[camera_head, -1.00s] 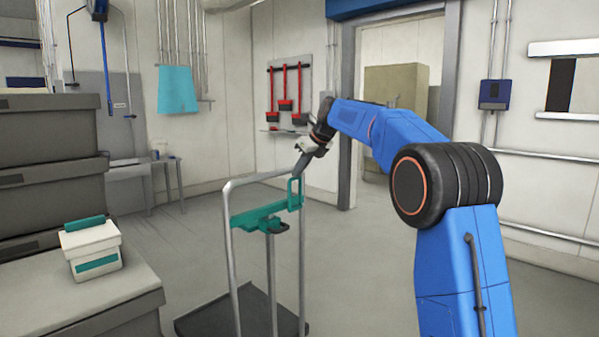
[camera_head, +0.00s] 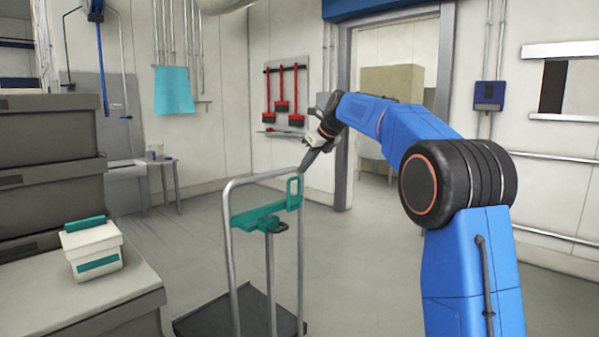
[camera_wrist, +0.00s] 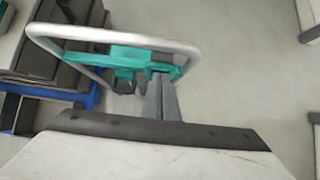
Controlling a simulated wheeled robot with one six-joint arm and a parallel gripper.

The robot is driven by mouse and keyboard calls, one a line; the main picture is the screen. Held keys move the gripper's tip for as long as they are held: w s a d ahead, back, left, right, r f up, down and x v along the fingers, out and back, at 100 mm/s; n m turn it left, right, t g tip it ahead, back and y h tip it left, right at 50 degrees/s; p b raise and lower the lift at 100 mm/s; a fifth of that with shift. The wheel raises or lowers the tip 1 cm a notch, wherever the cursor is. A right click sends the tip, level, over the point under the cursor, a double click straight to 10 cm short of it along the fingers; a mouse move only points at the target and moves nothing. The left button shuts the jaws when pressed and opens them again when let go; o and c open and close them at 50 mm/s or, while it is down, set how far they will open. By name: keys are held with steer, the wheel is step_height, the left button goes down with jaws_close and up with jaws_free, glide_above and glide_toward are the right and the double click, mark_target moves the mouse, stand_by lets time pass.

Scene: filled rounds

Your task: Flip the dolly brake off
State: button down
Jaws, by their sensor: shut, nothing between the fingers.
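The dolly has a grey tubular handle frame (camera_head: 232,240), a teal crossbar (camera_head: 258,214) and a dark flat deck (camera_head: 252,312). An upright teal loop (camera_head: 294,192) stands at the crossbar's right end, and a small dark piece (camera_head: 279,227) sits under the bar. I cannot tell for certain which part is the brake. My gripper (camera_head: 304,170) is shut and empty, pointing down at the frame's top right corner, just above the loop. In the wrist view its fingertips (camera_wrist: 159,80) overlap the right end of the crossbar (camera_wrist: 120,56); contact cannot be told.
Dark stacked crates (camera_head: 50,130) stand at the left, with a white and teal box (camera_head: 92,252) on a lower one. A small table (camera_head: 160,165) stands by the back wall. Red-handled tools (camera_head: 280,95) hang beside a doorway. The floor (camera_head: 370,260) right of the dolly is clear.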

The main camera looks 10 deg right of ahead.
step_height(320, 180, up, 9)
steer(key=shift+s+d+f, duration=0.15)
steer(key=shift+d+f, duration=0.05)
steer(key=shift+d, duration=0.05)
stand_by(0.4)
steer(key=s+d+f+n+h, duration=0.1)
steer(key=s+f+n, duration=0.3)
steer(key=s, duration=0.6)
steer(key=s+d+f+n+h, duration=0.1)
steer(key=s+f+n, duration=0.1)
steer(key=s+n, duration=0.5)
steer(key=s+d+f+n, duration=0.2)
steer(key=s+f+n, duration=0.1)
steer(key=s, duration=0.9)
steer(key=s+d+f+n+h, duration=0.1)
steer(key=s+f+n, duration=0.6)
steer(key=s+f, duration=0.6)
steer(key=s+d+f+n+g+h, duration=0.1)
steer(key=s+f+n, duration=0.6)
steer(key=s+f, duration=0.7)
steer(key=s+d, duration=0.1)
steer(key=s, duration=0.2)
steer(key=shift+s+d+n, duration=0.15)
steer(key=shift+d+n, duration=0.1)
steer(key=shift+n, duration=0.15)
